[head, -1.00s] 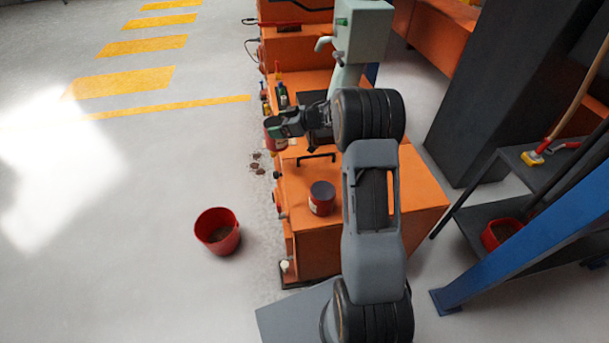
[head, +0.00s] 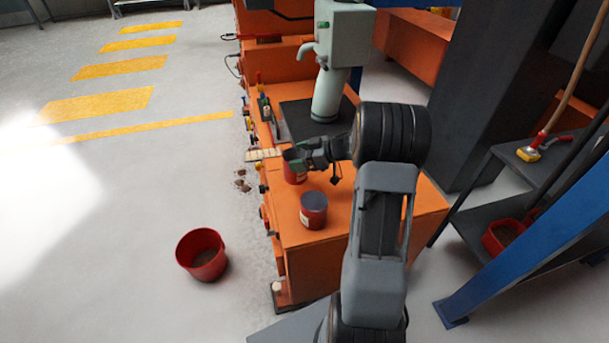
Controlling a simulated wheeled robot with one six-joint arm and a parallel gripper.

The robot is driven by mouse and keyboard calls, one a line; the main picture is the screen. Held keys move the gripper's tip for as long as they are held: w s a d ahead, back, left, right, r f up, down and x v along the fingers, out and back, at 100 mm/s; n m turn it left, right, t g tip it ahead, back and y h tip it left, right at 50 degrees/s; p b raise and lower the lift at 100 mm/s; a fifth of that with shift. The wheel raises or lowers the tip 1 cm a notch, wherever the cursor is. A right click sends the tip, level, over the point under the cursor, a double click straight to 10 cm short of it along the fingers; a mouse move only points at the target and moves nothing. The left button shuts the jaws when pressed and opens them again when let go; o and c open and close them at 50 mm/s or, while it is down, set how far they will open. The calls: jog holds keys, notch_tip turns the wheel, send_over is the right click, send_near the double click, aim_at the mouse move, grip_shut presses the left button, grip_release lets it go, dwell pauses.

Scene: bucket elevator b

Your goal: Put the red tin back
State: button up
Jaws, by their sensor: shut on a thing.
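My gripper (head: 306,158) is shut on a red tin (head: 293,173), at the left edge of the orange bench (head: 300,236). The held tin looks upright and is partly covered by the gripper. I cannot tell whether its base touches the bench top. A second red tin (head: 313,212) with a dark top stands upright on the bench, nearer to me and a little right of the held one. The two tins are apart.
A pale green machine column (head: 327,92) stands on the bench behind my gripper. Small bottles (head: 265,108) line its left edge. A red bucket (head: 203,256) stands on the floor at left. A dark pillar (head: 484,110) and shelf (head: 490,205) are at right.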

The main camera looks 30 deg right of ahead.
aim_at(305, 179)
jog(key=f+b, duration=0.1)
jog(key=s+f+b, duration=0.1)
jog(key=f, duration=0.1)
jog(key=f+b, duration=0.1)
jog(key=f, duration=0.1)
jog(key=shift+s+d, duration=0.4)
jog(key=shift+f, duration=0.2)
jog(key=shift+r, duration=0.15)
jog(key=o, duration=1.2)
jog(key=shift+o, duration=0.2)
